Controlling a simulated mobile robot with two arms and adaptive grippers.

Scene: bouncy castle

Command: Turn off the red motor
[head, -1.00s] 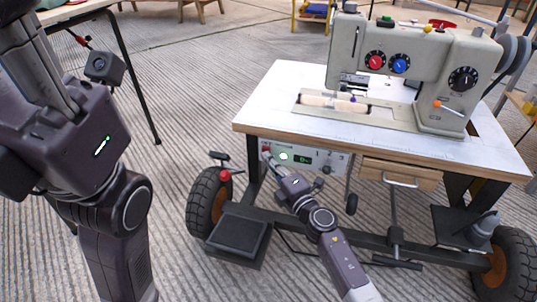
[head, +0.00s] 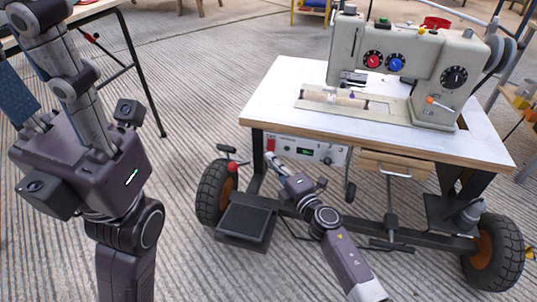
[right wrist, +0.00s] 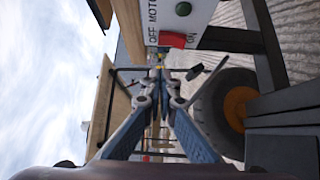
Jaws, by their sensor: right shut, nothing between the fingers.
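The red motor switch (head: 271,143) sits at the left end of the white control panel (head: 336,156) under the sewing machine's table. My right gripper (head: 270,157) is shut and empty, just below and in front of the switch. In the right wrist view its closed fingertips (right wrist: 158,72) lie a little below the switch, apparently apart from it.
The grey sewing machine (head: 400,70) stands on the white tabletop (head: 275,105), with a wooden drawer (head: 395,164) below. The wheeled frame has black tyres (head: 215,190) and a pedal (head: 246,222). Open ribbed floor lies to the left.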

